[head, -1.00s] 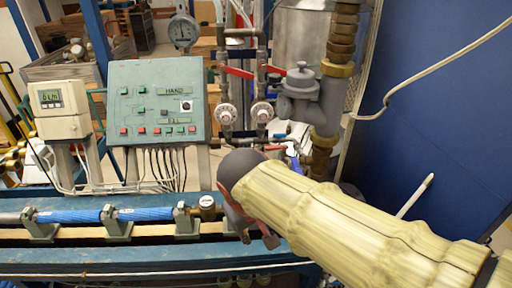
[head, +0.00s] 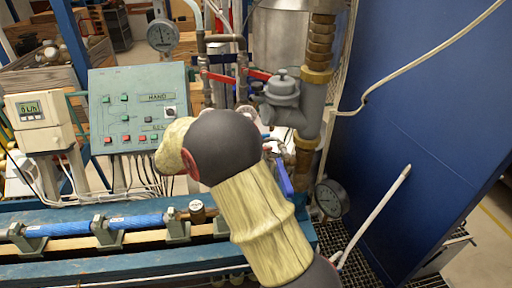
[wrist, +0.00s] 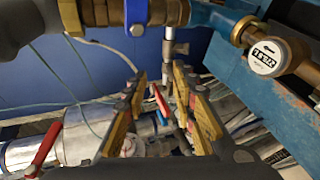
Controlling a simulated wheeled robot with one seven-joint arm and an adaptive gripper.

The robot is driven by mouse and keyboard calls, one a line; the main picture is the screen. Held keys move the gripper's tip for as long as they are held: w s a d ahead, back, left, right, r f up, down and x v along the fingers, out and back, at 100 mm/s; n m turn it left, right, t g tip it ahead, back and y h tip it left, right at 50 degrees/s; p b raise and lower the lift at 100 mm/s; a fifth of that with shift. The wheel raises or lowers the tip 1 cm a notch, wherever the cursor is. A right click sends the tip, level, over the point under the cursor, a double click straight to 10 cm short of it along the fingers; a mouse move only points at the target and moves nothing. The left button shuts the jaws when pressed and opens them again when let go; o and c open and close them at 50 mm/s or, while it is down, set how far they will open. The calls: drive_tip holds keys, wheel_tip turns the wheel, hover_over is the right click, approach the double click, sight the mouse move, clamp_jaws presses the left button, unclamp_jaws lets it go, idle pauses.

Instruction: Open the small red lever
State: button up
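A small red lever (wrist: 160,101) shows in the wrist view, beyond and between the fingers of my gripper (wrist: 165,110). The fingers with yellow pads are spread open, with nothing held between them. The lever appears apart from the pads, though its distance is hard to judge. A larger red lever (wrist: 42,148) is at the lower left of the wrist view. In the head view, two red levers, one on the left (head: 221,77) and one on the right (head: 258,75), sit on the vertical pipes. My arm hides the gripper fingers there.
A green control box (head: 140,105) and a grey meter (head: 42,120) stand at the left. A grey valve body (head: 284,98) and a blue handle (head: 284,177) are close to my arm. A round gauge (head: 331,198) is at the right. A blue wall (head: 425,90) bounds the right side.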

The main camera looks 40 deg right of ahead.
drive_tip(key=w+d+f+h+p, duration=0.1)
drive_tip(key=w+d+f+h, duration=0.25)
drive_tip(key=w, duration=0.45)
drive_tip(key=shift+t+h, duration=0.4)
drive_tip(key=shift+h, duration=0.05)
drive_tip(key=d, duration=0.4)
drive_tip(key=s+d, duration=0.1)
drive_tip(key=d, duration=0.2)
drive_tip(key=shift+d+f+p, duration=0.1)
drive_tip(key=shift+f+p, duration=0.2)
drive_tip(key=shift+f, duration=0.1)
drive_tip(key=c, duration=0.3)
drive_tip(key=c, duration=0.4)
clamp_jaws()
